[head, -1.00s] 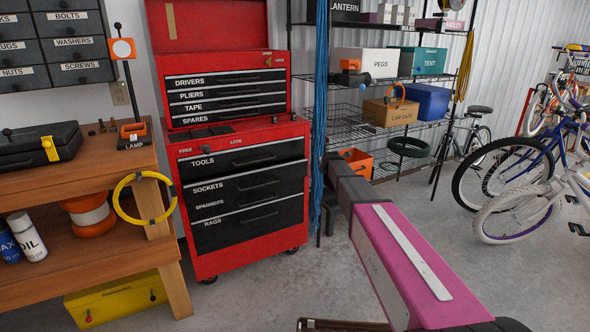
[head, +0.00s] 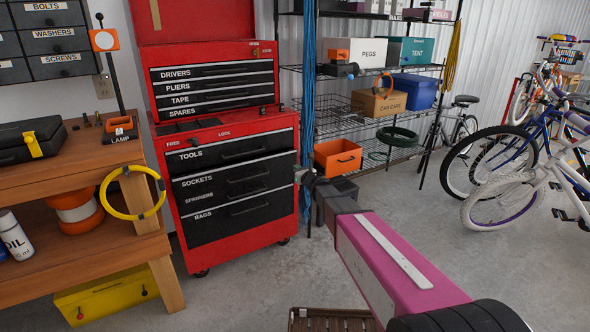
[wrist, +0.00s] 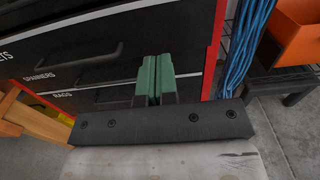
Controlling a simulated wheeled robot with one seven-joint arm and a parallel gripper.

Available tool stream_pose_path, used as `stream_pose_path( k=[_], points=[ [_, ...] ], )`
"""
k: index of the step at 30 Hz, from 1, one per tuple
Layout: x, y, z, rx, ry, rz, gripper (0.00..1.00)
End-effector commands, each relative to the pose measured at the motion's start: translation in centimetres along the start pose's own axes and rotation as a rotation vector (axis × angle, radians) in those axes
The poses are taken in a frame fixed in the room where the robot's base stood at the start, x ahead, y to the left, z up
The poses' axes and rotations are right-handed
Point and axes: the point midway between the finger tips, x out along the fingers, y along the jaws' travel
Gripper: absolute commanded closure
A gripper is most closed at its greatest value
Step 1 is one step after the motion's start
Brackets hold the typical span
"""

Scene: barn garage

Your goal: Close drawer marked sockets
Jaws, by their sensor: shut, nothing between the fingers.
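The drawer marked sockets (head: 222,184) is a black front in the lower red tool cabinet (head: 187,247), below the tools drawer. It seems to stand out a little over the spanners drawer; I cannot tell exactly how far. My gripper (head: 299,173) is at the right edge of the drawer stack, its green fingers shut together and empty. In the wrist view my gripper (wrist: 155,92) points at the dark drawer fronts, with the spanners and rags labels to its left. Whether the fingertips touch a front is unclear.
Blue cords (head: 308,100) hang just right of the cabinet. An orange bin (head: 338,157) and wire shelving stand beyond. A wooden workbench (head: 120,250) with a yellow ring is at the left. Bicycles (head: 525,175) stand at the right.

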Motion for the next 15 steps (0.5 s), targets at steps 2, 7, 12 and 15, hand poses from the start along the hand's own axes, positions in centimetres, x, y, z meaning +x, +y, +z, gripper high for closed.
stream_pose_path(
  k=[2,7,12,15],
  points=[
    [1.4,-0.1,-0.1,0.001,0.000,0.000,1.00],
    [4.4,-0.2,-0.1,0.001,0.000,0.000,1.00],
    [7.7,-0.2,-0.1,0.001,0.000,-0.001,1.00],
    [9.5,-0.2,0.0,0.001,-0.001,-0.001,1.00]
  ],
)
